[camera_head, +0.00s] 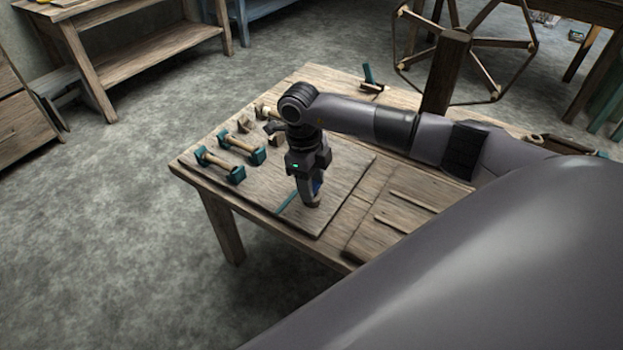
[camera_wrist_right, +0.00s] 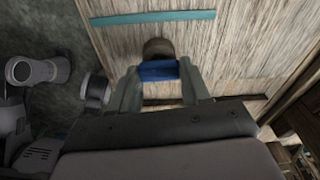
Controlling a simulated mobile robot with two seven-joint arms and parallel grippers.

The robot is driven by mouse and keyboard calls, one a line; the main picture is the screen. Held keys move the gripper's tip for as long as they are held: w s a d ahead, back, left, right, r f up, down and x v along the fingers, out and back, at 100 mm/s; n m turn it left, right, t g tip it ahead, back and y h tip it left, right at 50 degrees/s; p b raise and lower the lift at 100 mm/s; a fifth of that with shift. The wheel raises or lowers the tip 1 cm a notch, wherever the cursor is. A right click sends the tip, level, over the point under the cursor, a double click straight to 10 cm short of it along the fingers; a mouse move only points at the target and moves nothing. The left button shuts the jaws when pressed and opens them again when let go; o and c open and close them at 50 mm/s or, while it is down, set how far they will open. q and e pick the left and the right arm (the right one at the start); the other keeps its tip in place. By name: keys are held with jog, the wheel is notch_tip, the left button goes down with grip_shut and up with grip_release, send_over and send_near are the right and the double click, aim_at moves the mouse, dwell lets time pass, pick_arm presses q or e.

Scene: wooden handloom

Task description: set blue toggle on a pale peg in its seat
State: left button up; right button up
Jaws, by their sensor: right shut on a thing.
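My right gripper (camera_head: 312,195) points down over the wooden board on the table. It is shut on the blue toggle (camera_wrist_right: 158,70), which sits between its two fingers in the right wrist view. A small blue part of the toggle (camera_head: 317,186) also shows in the head view. A round brown wooden piece (camera_wrist_right: 157,48) shows right beside the toggle, and its end (camera_head: 311,204) shows below the fingers in the head view. I cannot tell whether the toggle touches its seat, as the fingers hide the contact. My left gripper is not in view.
A teal strip (camera_head: 287,204) lies on the board (camera_head: 340,200) beside the gripper. Wooden rods with teal end blocks (camera_head: 218,161) stand in a row on the left. Thin wooden slats (camera_head: 403,221) lie to the right. A thick post (camera_head: 445,72) rises behind my arm.

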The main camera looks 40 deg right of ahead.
jog(key=shift+f, duration=0.45)
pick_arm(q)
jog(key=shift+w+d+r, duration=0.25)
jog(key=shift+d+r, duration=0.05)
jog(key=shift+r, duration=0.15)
pick_arm(e)
jog(key=o, duration=1.2)
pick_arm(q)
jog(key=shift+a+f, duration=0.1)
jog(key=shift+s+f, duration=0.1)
pick_arm(e)
jog(key=r, duration=0.4)
jog(key=r+p, duration=0.1)
jog(key=r, duration=0.1)
jog(key=shift+w+a+r, duration=0.2)
jog(key=shift+w+r, duration=0.05)
jog(key=shift+w, duration=0.1)
jog(key=shift+r, duration=0.35)
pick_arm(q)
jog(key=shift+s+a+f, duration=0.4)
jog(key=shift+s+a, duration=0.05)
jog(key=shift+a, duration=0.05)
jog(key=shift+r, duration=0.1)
